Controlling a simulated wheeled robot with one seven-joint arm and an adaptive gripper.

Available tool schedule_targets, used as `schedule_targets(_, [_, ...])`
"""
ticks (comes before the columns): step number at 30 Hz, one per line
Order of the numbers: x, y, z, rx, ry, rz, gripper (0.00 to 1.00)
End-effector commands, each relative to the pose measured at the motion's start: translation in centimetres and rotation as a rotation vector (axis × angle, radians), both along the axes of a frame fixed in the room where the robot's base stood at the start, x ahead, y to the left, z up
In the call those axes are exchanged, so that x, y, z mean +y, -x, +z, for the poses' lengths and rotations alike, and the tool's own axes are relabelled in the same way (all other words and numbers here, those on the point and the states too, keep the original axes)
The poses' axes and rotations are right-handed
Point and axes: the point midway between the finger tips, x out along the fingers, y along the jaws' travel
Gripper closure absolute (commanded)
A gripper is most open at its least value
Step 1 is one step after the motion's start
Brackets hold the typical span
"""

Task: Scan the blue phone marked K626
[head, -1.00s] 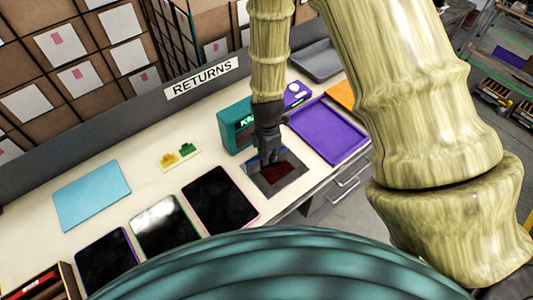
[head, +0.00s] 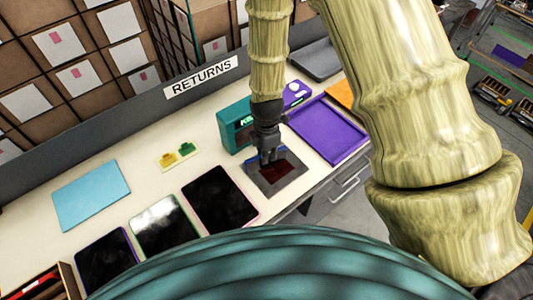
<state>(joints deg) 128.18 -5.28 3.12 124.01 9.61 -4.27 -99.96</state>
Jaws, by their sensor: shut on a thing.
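My gripper (head: 267,160) points down over a dark grey scanner plate with a dark red window (head: 272,176). Three dark-screened devices lie flat in a row: one with a pink edge (head: 220,200), one with a green edge (head: 164,225) and one with a blue-purple edge (head: 106,262). No K626 marking is readable.
A teal box with a small display (head: 233,128) stands just behind my gripper. A purple tray (head: 330,132) is to the right. A light blue flat panel (head: 91,195) and a small plate with yellow and green pieces (head: 178,156) lie left. A RETURNS sign (head: 202,76) is on the back rail.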

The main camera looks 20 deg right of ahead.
Motion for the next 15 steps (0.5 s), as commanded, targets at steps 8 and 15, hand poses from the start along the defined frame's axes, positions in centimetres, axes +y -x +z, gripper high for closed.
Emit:
schedule_targets(8, [0.0, 0.0, 2.4, -0.001, 0.000, -0.001, 1.00])
schedule_targets(15, [0.0, 0.0, 4.6, -0.001, 0.000, 0.000, 1.00])
